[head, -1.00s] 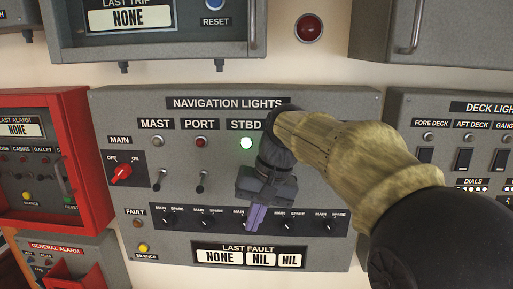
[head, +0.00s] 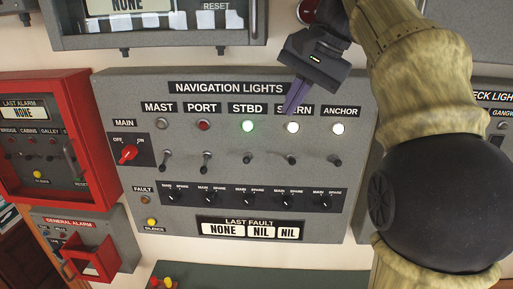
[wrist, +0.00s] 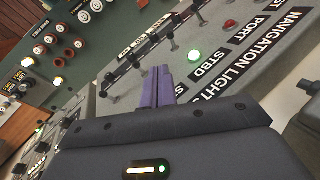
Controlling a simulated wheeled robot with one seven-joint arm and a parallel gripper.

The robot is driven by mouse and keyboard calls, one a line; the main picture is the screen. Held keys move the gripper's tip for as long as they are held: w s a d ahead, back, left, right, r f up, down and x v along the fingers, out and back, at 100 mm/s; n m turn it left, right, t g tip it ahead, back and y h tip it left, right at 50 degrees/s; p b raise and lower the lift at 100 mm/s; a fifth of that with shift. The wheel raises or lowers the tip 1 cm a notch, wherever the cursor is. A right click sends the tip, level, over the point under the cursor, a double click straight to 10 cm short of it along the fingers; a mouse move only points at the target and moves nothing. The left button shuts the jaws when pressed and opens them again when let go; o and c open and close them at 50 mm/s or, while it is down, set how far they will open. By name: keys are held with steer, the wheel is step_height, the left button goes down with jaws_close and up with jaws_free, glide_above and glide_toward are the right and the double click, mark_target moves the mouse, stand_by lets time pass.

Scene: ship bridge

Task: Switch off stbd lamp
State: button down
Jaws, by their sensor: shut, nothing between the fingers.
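In the wrist view the shut fingers (wrist: 158,80) appear below and left of the stbd lamp.
The stern lamp (head: 292,127) and anchor lamp (head: 338,128) are lit white. The mast lamp (head: 162,124) and port lamp (head: 204,125) look unlit. Neighbouring toggles and a row of selector knobs (head: 248,200) surround the stbd switch. A red alarm box (head: 97,150) stands out at left.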

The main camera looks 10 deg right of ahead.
mark_target(248, 158)
steer(key=x, duration=0.4)
steer(key=a+p+x, duration=0.1)
steer(key=x, duration=0.8)
steer(key=shift+w+a+r+p, duration=0.1)
steer(key=shift+w+a+p, duration=0.25)
steer(key=shift+w+a, duration=0.05)
steer(key=shift+w, duration=0.1)
